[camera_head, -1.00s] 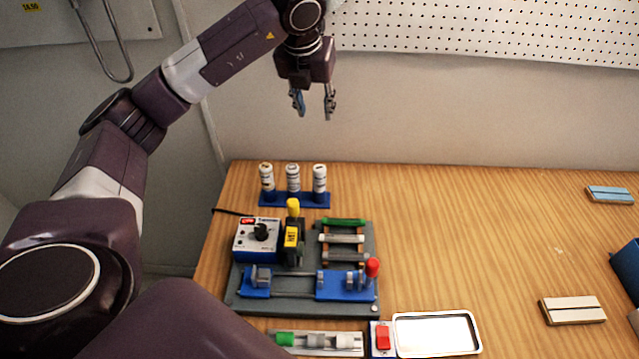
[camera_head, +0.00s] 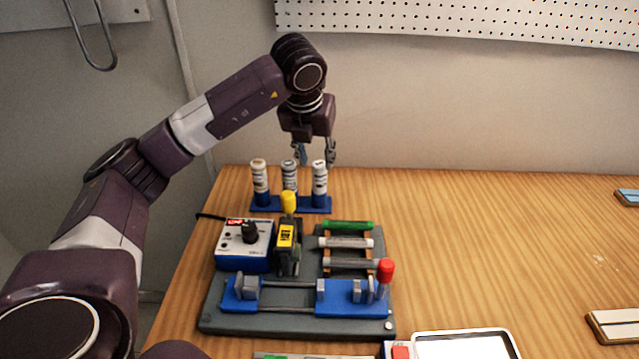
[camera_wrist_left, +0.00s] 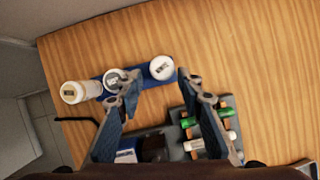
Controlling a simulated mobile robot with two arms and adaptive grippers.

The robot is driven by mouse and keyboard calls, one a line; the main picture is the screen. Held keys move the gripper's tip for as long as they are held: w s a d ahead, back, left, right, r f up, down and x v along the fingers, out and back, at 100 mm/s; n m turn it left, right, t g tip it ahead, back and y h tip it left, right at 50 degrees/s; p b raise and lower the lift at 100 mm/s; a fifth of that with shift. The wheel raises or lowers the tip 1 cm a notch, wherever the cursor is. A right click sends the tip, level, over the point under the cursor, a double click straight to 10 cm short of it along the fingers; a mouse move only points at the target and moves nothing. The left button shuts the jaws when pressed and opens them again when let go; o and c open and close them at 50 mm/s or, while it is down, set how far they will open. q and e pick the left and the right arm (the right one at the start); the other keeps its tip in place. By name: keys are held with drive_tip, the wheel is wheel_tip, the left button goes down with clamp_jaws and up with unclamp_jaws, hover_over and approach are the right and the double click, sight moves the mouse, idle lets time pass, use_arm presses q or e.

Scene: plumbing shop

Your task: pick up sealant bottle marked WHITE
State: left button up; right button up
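Three white sealant bottles stand upright in a row in a blue rack (camera_head: 290,206) at the back left of the table: a left one (camera_head: 260,180), a middle one (camera_head: 289,176) and a right one (camera_head: 320,180). Their cap labels show in the left wrist view but are too small to read, so I cannot tell which is marked WHITE. My left gripper (camera_head: 317,160) points down, open and empty, close above the right bottle. In the left wrist view that bottle's cap (camera_wrist_left: 162,68) shows between the spread fingertips. The left finger overlaps the middle bottle. My right gripper is out of view.
In front of the rack, a grey board (camera_head: 215,312) carries a blue-and-white control box (camera_head: 245,245), a yellow-topped black tool (camera_head: 287,250) and a blue fixture with a red knob (camera_head: 386,270). A metal tray (camera_head: 470,345) lies at the front.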

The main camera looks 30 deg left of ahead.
sight(318, 166)
use_arm(q)
drive_tip(key=p+x, duration=0.1)
drive_tip(key=x, duration=0.4)
drive_tip(key=shift+d+f+p, duration=0.2)
drive_tip(key=shift+f+p, duration=0.1)
drive_tip(key=shift+p, duration=0.1)
drive_tip(key=shift+w+f, duration=0.2)
drive_tip(key=shift+f, duration=0.15)
drive_tip(key=shift+c, duration=0.3)
clamp_jaws()
drive_tip(key=shift+a+r, duration=0.1)
